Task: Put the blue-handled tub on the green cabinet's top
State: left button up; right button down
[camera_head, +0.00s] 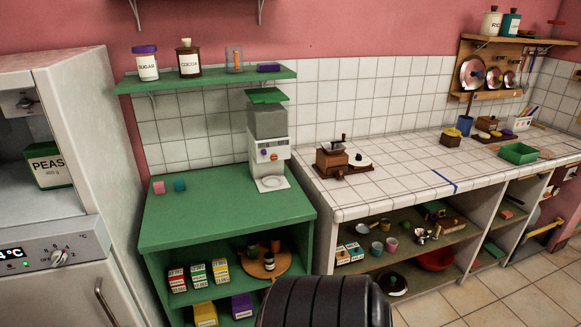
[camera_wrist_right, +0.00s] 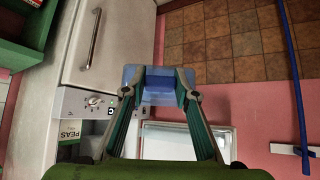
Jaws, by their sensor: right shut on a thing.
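The green cabinet (camera_head: 220,215) stands left of centre in the head view; its top carries a small pink block, a small teal block and a grey dispenser at the back right. Neither gripper shows in the head view.
The pink block (camera_head: 159,187) and teal block (camera_head: 180,184) lie near the cabinet top's left back. The dispenser (camera_head: 268,145) fills its back right; the front is clear. A green wall shelf (camera_head: 210,80) hangs above. A white appliance (camera_head: 50,250) stands at the left.

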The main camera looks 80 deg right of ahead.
aim_at(199, 216)
jog(key=i+z, duration=0.1)
jog(key=z, duration=0.4)
jog(key=i+l+z, duration=0.1)
jog(key=z, duration=0.35)
jog(key=i+z, duration=0.1)
jog(key=z, duration=0.4)
jog(key=j+z, duration=0.1)
jog(key=z, duration=0.35)
jog(key=i+j+z, duration=0.7)
jog(key=j+z, duration=0.2)
jog(key=i+j+z, duration=0.1)
jog(key=j+z, duration=0.2)
jog(key=j, duration=0.2)
jog(key=i+j, duration=0.1)
jog(key=j, duration=0.2)
jog(key=i+j, duration=0.1)
jog(key=j, duration=0.25)
